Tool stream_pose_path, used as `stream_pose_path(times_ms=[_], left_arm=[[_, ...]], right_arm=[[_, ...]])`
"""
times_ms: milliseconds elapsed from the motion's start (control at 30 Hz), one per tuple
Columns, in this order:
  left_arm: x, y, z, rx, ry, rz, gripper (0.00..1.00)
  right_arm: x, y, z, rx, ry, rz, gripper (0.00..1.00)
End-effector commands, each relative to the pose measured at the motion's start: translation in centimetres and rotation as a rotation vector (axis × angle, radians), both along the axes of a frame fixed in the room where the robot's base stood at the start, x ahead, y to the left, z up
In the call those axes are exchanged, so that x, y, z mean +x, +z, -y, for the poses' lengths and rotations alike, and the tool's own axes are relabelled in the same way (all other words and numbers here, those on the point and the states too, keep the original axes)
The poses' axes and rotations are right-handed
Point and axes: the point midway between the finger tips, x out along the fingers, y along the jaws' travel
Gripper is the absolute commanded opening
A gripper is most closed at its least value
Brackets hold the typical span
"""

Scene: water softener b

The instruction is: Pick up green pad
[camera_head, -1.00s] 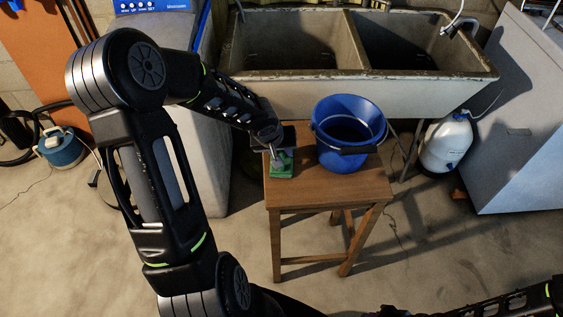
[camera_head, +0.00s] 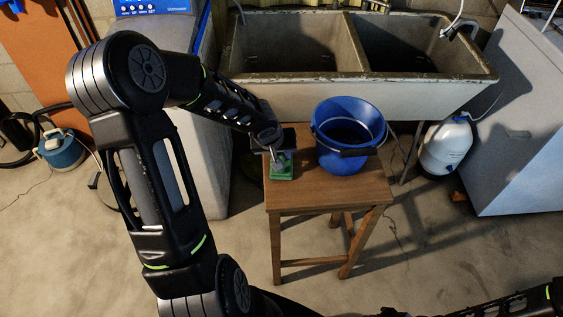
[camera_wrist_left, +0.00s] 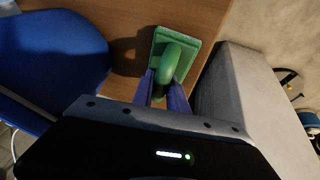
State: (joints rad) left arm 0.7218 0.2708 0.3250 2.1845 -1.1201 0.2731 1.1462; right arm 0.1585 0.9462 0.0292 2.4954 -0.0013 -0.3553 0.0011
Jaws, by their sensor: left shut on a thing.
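The green pad (camera_head: 282,174) has a flat base with a raised loop handle and sits at the left end of the wooden stool top in the head view. It also shows in the left wrist view (camera_wrist_left: 188,42). My left gripper (camera_head: 277,157) is over it, and in the wrist view the gripper's two fingers (camera_wrist_left: 163,88) are shut on its handle. The pad looks still at the stool's surface; I cannot tell if there is a gap beneath. My right gripper is not in view, only part of that arm at the bottom right of the head view.
A blue bucket (camera_head: 348,160) stands on the stool (camera_head: 310,200) just right of the pad. A stone double sink (camera_head: 350,93) is behind. A pale cabinet (camera_head: 200,150) stands close on the left. A white jug (camera_head: 446,147) is on the floor at right.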

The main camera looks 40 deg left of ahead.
Motion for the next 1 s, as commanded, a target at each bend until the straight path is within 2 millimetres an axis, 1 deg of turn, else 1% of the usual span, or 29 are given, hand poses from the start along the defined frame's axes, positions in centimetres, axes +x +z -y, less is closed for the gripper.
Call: stream_pose_path(times_ms=[333,467,567,800,900,1000], left_arm=[[0.0,0.0,0.0,0.0,0.0,0.0,0.0],[0.0,0.6,0.0,0.0,0.001,0.001,0.0],[0.1,1.7,-0.1,0.001,0.001,0.002,0.0],[0.1,6.3,-0.1,0.002,0.002,0.003,0.0],[0.1,8.1,-0.1,0.001,0.002,0.004,0.0],[0.1,9.3,-0.1,0.001,0.001,0.003,0.0]], right_arm=[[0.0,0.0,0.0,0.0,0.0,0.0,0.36],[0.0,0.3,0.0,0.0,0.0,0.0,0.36],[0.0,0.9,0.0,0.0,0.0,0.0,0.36],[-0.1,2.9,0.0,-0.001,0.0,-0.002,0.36],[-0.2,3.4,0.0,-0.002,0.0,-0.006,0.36],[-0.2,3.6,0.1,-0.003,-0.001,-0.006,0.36]])
